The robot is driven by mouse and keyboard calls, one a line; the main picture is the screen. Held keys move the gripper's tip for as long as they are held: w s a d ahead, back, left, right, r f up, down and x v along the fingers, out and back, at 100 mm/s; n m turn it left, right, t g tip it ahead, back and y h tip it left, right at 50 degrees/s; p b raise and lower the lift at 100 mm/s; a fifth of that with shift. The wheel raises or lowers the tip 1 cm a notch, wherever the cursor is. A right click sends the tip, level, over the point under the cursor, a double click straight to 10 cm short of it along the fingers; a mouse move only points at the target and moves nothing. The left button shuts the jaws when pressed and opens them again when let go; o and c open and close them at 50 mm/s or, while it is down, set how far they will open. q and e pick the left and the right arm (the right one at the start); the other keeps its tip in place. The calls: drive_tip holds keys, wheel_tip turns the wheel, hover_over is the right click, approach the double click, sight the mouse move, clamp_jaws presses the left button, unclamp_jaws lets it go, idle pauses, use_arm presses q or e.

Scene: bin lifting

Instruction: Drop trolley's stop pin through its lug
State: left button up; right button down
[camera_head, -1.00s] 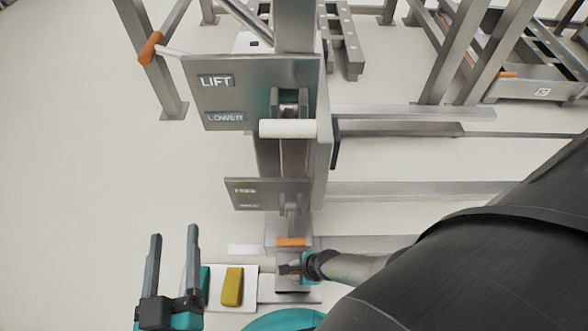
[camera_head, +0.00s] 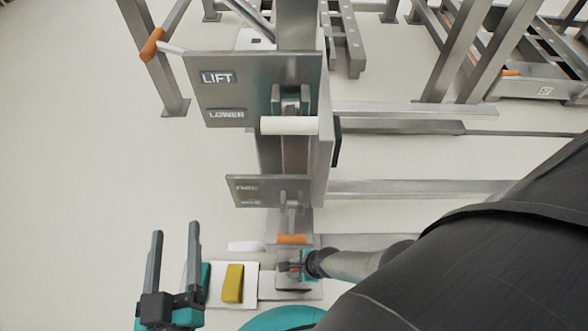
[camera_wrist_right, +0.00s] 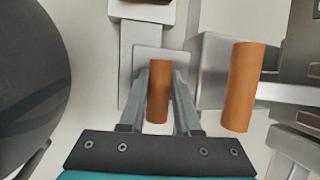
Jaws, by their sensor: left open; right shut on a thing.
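In the right wrist view, my right gripper (camera_wrist_right: 157,85) is shut on an orange cylindrical grip (camera_wrist_right: 157,100), which looks like the stop pin's. The pin's lower end and the lug are hidden or cannot be made out. A pale square plate (camera_wrist_right: 174,54) lies behind the held grip. In the head view, my right gripper (camera_head: 290,266) is low beside the foot of the steel trolley column (camera_head: 268,155), partly covered by its own wrist. My left gripper (camera_head: 175,228) is open and empty at lower left, fingers pointing up the picture.
A second orange grip (camera_head: 292,239) lies just beyond my right gripper and shows large at right in the wrist view (camera_wrist_right: 242,88). A yellow block (camera_head: 233,283) rests on a white plate (camera_head: 215,296) between the grippers. The LIFT/LOWER panel (camera_head: 205,92) stands above. Floor at left is clear.

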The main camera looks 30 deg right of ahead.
drive_tip(key=c, duration=0.5)
unclamp_jaws()
drive_tip(key=shift+c, duration=0.2)
drive_tip(key=shift+r, duration=0.15)
drive_tip(key=shift+r+p, duration=1.6)
drive_tip(key=shift+p, duration=0.2)
